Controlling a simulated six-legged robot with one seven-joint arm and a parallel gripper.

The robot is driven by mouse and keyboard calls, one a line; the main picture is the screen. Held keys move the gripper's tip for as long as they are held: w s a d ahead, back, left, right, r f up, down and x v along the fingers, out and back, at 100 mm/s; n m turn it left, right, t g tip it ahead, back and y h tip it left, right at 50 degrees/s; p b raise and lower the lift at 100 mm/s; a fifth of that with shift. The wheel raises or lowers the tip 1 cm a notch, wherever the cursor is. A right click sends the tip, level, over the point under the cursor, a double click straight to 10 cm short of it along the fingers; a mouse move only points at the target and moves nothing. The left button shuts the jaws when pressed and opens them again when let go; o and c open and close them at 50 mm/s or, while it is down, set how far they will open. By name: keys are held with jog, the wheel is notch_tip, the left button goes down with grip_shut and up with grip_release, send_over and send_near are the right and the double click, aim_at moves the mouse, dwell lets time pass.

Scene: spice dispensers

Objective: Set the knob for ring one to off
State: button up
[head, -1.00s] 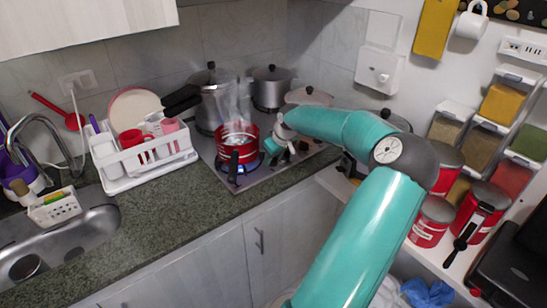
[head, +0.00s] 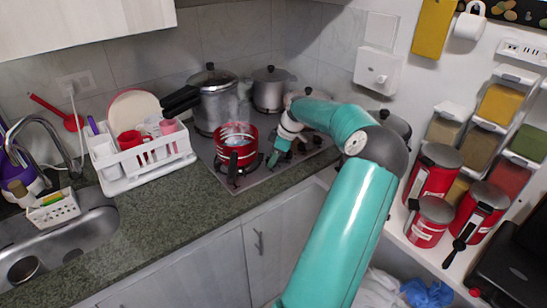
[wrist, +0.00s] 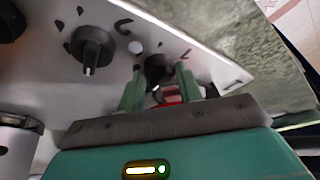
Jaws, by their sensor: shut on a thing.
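The cooktop (head: 262,174) is a grey panel on the counter, with a steaming red pot (head: 237,157) on its front left burner. No flame shows under the pot. My gripper (head: 277,158) is at the cooktop, just right of the pot. In the wrist view my gripper (wrist: 160,86) is shut on a black knob (wrist: 158,67), with one green finger on each side of it. A second black knob (wrist: 92,46) with a white pointer is to its left, apart from the fingers. The gripped knob's pointer is largely hidden.
A tall pressure cooker (head: 212,105) and a lidded grey pot (head: 272,90) stand at the back of the cooktop. A white dish rack (head: 145,165) is on the left. Red canisters (head: 432,175) stand on the right. Bare counter (head: 150,225) lies in front.

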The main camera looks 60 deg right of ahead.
jog(key=shift+d, duration=0.1)
dwell(0.4)
jog(key=o, duration=1)
jog(key=v, duration=1.4)
jog(key=shift+f, duration=0.1)
